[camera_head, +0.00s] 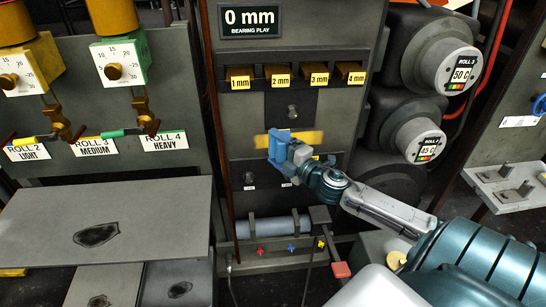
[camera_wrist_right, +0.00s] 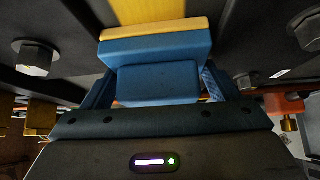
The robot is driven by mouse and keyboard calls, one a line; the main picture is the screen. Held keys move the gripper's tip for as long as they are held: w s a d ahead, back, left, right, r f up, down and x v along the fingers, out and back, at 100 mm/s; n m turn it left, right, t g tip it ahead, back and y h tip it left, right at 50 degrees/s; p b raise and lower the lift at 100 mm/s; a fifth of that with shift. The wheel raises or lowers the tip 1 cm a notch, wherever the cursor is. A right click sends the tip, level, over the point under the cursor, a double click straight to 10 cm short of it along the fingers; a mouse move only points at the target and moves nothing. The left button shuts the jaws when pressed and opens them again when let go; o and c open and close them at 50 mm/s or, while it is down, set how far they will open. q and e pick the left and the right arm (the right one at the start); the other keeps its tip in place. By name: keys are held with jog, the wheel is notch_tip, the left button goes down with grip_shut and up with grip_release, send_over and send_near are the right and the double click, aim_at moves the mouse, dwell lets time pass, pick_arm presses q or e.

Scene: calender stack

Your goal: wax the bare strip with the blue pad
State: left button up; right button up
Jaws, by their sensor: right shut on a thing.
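My right gripper (camera_head: 287,155) is shut on the blue pad (camera_head: 279,143) in front of the upright dark panel. The blue pad (camera_wrist_right: 155,62) also fills the middle of the right wrist view, between the fingers of the right gripper (camera_wrist_right: 155,88), with a thin tan layer on its far face. A yellow strip (camera_head: 305,138) runs level across the panel; the pad covers part of its left half. The strip (camera_wrist_right: 150,10) continues beyond the pad at the top of the wrist view. I cannot tell whether pad and strip touch. My left gripper is out of view.
Yellow blocks labelled 1 mm (camera_head: 240,78) to 4 mm (camera_head: 350,73) sit above the strip. A bolt (camera_head: 292,110) is just above it. Grey rolls (camera_head: 440,66) stick out at right. A blue-grey cylinder (camera_head: 265,228) lies below. A grey shelf (camera_head: 150,220) stands at left.

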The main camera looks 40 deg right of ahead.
jog(key=shift+d+b, duration=0.35)
jog(key=shift+d, duration=0.05)
jog(key=shift+s+d+r+b, duration=0.35)
jog(key=shift+d+b, duration=0.2)
jog(key=shift+b, duration=0.3)
jog(key=shift+s+d+f+b, duration=0.1)
jog(key=shift+s+d+b, duration=0.2)
jog(key=shift+s+d, duration=0.35)
jog(key=shift+s+d+r+p, duration=0.1)
jog(key=shift+d+r+p, duration=0.1)
jog(key=shift+d+p, duration=0.35)
jog(key=shift+s+d+p, duration=0.75)
jog(key=shift+d+p, duration=0.25)
jog(key=shift+p, duration=0.2)
jog(key=shift+s+d+f+p, duration=0.1)
jog(key=shift+s+d+p, duration=0.3)
jog(key=shift+d, duration=0.25)
